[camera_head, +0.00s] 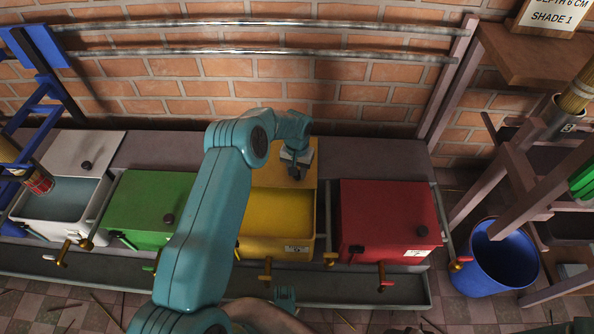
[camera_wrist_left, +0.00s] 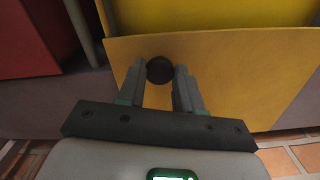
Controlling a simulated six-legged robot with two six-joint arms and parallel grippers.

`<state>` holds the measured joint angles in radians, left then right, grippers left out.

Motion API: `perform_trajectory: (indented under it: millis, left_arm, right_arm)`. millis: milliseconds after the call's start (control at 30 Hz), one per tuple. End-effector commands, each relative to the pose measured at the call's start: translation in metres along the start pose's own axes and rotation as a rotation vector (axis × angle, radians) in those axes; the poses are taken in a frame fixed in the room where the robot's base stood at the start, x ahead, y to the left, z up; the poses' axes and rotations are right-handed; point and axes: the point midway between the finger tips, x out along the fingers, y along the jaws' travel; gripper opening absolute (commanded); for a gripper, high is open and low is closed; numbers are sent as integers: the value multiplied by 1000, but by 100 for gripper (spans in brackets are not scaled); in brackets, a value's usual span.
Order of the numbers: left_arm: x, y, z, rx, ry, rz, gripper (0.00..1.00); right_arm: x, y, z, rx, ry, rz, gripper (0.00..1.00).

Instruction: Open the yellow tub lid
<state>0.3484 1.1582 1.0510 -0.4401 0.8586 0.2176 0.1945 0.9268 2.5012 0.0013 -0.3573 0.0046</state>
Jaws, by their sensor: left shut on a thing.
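The yellow tub (camera_head: 276,222) stands in the row between the green and red tubs, and its yellow inside shows from above. Its yellow lid (camera_head: 306,160) is swung back behind the tub, toward the brick wall. My left gripper (camera_head: 296,170) is at the lid, partly hidden by its own wrist. In the left wrist view the gripper (camera_wrist_left: 170,85) is shut on the dark round knob (camera_wrist_left: 159,69) of the lid (camera_wrist_left: 235,75). The tub's yellow interior (camera_wrist_left: 180,15) shows beyond the lid's edge.
The red tub (camera_head: 385,215) and green tub (camera_head: 145,205) have shut lids. The white tub (camera_head: 60,210) at left stands open. Metal rails (camera_head: 260,52) run along the brick wall. A blue bin (camera_head: 500,262) stands at the right.

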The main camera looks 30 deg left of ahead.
Motion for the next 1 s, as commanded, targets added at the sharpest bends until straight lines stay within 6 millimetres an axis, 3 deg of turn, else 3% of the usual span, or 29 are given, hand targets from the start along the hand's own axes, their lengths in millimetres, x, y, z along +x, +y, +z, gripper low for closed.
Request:
perform_trajectory:
  millis: [133,167,233,500,633,767,1000]
  left_arm:
    - [0,0,0,1,0,0,0]
    - [0,0,0,0,0,0,38]
    - [0,0,0,1,1,0,60]
    - [0,0,-2,0,0,0,60]
    - [-11,-1,-3,0,2,0,60]
    - [-38,0,-4,0,4,0,60]
    - [-103,0,-3,0,4,1,60]
  right_arm:
    - [0,0,0,0,0,0,61]
    - [0,0,0,0,0,0,61]
    - [0,0,0,0,0,0,61]
    - [0,0,0,-1,-1,0,61]
    - [-4,-2,1,-2,-2,0,61]
    - [-13,-6,3,-7,-8,-1,61]
    - [-30,-16,8,-21,-21,-2,61]
